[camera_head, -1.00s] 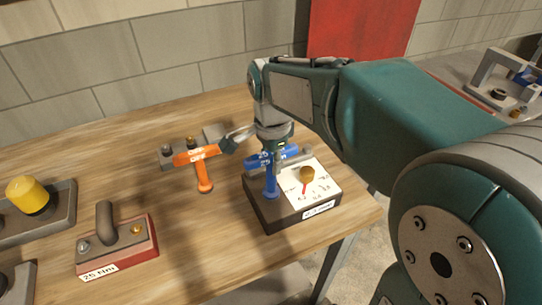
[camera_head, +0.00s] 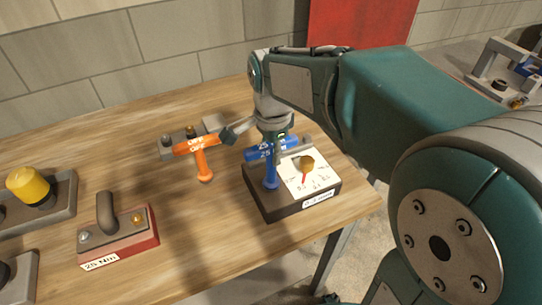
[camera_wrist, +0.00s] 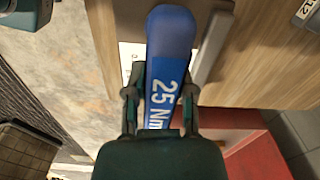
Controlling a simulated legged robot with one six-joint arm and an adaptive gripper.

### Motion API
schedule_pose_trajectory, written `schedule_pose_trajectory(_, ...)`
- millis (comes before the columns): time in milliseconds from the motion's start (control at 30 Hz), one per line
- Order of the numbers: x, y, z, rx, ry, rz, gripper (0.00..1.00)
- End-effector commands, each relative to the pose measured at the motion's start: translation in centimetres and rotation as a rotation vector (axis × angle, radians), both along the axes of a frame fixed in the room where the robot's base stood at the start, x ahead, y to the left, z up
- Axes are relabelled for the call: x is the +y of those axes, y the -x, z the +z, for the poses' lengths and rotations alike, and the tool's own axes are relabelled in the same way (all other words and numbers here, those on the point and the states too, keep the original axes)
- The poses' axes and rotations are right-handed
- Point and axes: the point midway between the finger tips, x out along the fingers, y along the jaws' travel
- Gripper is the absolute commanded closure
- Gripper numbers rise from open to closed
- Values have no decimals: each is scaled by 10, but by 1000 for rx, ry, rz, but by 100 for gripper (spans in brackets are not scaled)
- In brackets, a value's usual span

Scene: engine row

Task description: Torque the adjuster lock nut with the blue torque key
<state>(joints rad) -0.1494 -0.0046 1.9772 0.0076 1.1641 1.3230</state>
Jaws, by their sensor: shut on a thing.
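The blue torque key (camera_head: 270,172) is T-shaped and upright, its stem reaching down to the left part of a dark box with a white dial face (camera_head: 318,182). My gripper (camera_head: 276,146) is above the box and shut on the key's crossbar. In the wrist view the blue handle (camera_wrist: 170,50), marked 25 Nm, lies between my two fingers (camera_wrist: 158,97). The stem's lower end meets or hides what is under it, so I cannot tell how it is seated. I cannot make out the adjuster lock nut; the key may hide it.
An orange T-shaped key (camera_head: 204,165) stands left of the box, close to my gripper, before a grey rack (camera_head: 170,152). A red-based block labelled 25 Nm (camera_head: 145,240) and a yellow-capped fixture (camera_head: 62,195) are further left. The table's right edge is near the box.

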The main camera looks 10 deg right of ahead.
Motion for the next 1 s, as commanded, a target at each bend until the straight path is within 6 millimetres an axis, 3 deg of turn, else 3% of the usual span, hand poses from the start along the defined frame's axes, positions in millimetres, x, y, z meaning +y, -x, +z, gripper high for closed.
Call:
schedule_pose_trajectory(167,0,1,-1,3,1,-46,100)
schedule_pose_trajectory(333,0,1,-2,4,1,-225,100)
schedule_pose_trajectory(533,0,1,-1,4,1,-226,100)
schedule_pose_trajectory(1000,0,0,37,0,0,-224,100)
